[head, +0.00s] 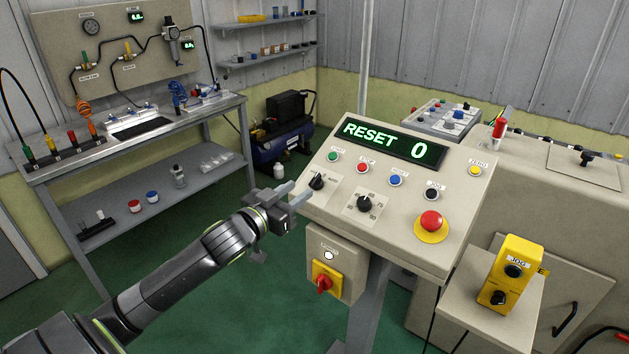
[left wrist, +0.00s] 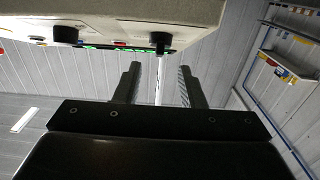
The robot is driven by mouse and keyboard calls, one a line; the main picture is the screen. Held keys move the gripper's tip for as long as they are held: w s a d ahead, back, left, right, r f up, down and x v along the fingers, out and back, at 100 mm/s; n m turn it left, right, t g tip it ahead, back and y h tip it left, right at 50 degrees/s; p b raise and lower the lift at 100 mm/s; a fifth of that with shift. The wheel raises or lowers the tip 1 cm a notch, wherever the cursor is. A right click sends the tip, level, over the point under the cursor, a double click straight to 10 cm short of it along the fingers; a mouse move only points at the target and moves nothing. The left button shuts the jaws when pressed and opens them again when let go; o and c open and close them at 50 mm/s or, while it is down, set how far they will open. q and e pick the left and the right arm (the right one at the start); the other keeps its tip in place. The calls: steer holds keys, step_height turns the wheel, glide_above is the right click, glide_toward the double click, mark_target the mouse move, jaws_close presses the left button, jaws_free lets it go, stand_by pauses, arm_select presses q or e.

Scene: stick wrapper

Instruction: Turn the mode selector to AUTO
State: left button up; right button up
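The control panel (head: 400,240) is a beige sloped console. A black rotary knob (head: 317,181) at its left, probably the mode selector, has labels too small to read. A second black knob (head: 364,203), with a numbered scale, is to its right. My left gripper (head: 293,192) is at the panel's left edge, its fingers apart and empty, just left of the first knob. In the left wrist view, the open fingers (left wrist: 160,78) point toward a black knob (left wrist: 160,40), which lies ahead between them, apparently untouched. My right gripper is not in view.
The display (head: 395,142) reads RESET 0. A row of coloured buttons sits below it, and a red emergency button (head: 431,221) is at the right. A red-and-yellow switch (head: 325,282) is below the panel. A yellow jog box (head: 507,272) stands at right.

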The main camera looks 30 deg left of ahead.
mark_target(313, 180)
arm_select(q)
steer(key=w, duration=0.7)
steer(key=shift+w+d, duration=0.1)
steer(key=shift+d, duration=0.25)
